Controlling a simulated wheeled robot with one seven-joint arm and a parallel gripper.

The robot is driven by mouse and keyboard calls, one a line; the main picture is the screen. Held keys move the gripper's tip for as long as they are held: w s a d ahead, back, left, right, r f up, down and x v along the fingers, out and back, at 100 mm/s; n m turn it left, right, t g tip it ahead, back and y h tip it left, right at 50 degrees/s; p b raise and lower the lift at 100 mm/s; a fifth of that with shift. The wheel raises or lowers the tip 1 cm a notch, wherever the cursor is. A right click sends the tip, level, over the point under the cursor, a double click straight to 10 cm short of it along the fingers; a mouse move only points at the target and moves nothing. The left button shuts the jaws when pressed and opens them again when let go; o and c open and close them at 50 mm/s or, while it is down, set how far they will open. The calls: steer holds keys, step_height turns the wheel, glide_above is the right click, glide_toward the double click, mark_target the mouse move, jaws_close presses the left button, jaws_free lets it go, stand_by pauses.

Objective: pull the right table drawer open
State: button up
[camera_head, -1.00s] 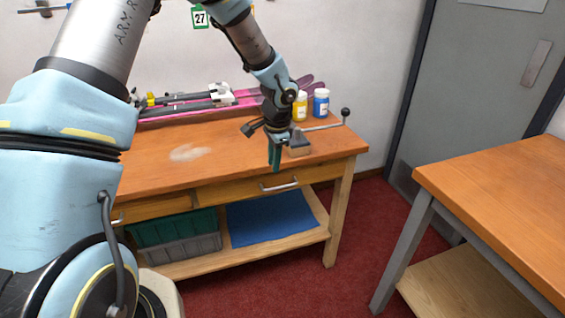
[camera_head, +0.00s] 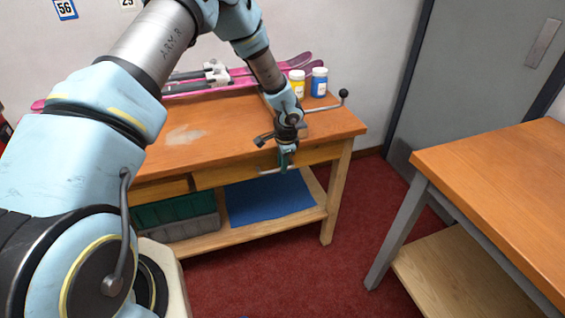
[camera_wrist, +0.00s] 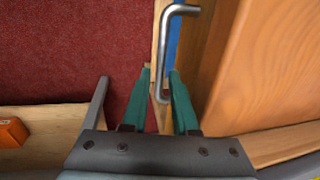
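The right table drawer (camera_head: 230,174) is a wooden front under the right part of the orange-brown bench top, and it looks closed. Its silver bar handle (camera_head: 268,171) is partly hidden behind my gripper (camera_head: 285,163), which points down in front of the drawer. In the wrist view the handle (camera_wrist: 164,55) runs down the picture, and its bent lower end lies between the two green fingers of my gripper (camera_wrist: 160,72). The fingers are apart, with gaps visible beside the handle. I cannot tell whether either finger touches it.
A yellow-labelled bottle (camera_head: 297,84) and a blue one (camera_head: 319,82) stand on the bench (camera_head: 230,150) near a lever with a black knob (camera_head: 343,94). Bins (camera_head: 175,215) and a blue mat (camera_head: 268,200) are on the lower shelf. A second table (camera_head: 500,180) stands right; red floor lies between.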

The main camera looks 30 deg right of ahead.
steer(key=shift+f, duration=0.1)
steer(key=shift+c, duration=0.4)
jaws_close()
stand_by(1.0)
